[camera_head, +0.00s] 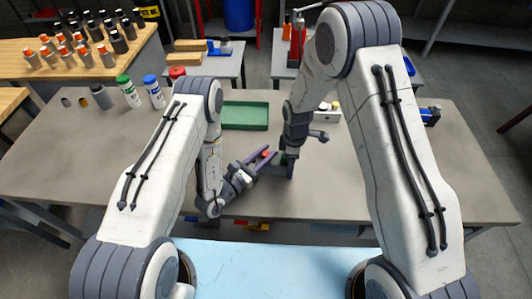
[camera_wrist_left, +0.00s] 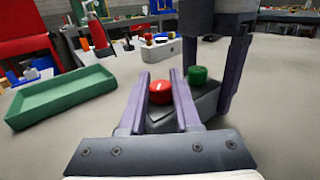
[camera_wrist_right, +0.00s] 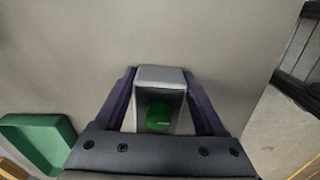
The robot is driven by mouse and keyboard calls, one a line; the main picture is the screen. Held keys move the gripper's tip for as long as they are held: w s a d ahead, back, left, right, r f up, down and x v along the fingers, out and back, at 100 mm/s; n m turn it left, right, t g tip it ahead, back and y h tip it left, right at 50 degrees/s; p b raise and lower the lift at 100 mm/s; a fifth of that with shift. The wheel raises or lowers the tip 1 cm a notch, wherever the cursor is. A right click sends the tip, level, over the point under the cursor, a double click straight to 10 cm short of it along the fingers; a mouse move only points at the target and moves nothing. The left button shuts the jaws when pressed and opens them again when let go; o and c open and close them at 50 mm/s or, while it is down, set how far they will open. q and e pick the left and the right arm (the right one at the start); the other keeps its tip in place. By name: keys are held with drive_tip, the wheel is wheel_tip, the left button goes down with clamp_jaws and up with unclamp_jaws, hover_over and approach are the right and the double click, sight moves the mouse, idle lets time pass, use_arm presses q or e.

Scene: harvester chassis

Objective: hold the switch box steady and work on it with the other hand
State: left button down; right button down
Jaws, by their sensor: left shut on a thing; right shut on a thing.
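The switch box is a small grey box (camera_wrist_left: 205,100) with a red button (camera_wrist_left: 160,93) and a green button (camera_wrist_left: 198,74). My right gripper (camera_wrist_right: 158,95) points down from above and is shut across the box, with the green button (camera_wrist_right: 158,116) between its fingers. My left gripper (camera_wrist_left: 164,85) reaches in low from the side, with its purple fingers closed on either side of the red button over the box. In the head view both grippers meet near the table's front, my left gripper (camera_head: 263,158) left of the right one. The box is mostly hidden there.
A green tray (camera_head: 245,115) lies behind the grippers on the grey table (camera_head: 330,185). A pale box with coloured buttons (camera_head: 328,116) stands behind to the right. Several capped bottles (camera_head: 129,92) stand at the back left. The table's right side is mostly clear.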

use_arm(q)
drive_tip(key=c, duration=0.6)
unclamp_jaws()
drive_tip(key=v, duration=1)
drive_tip(key=shift+s+a, duration=0.1)
drive_tip(key=shift+a, duration=0.1)
drive_tip(key=shift+v, duration=0.75)
drive_tip(key=shift+s+d+r, duration=0.1)
drive_tip(key=shift+d, duration=0.05)
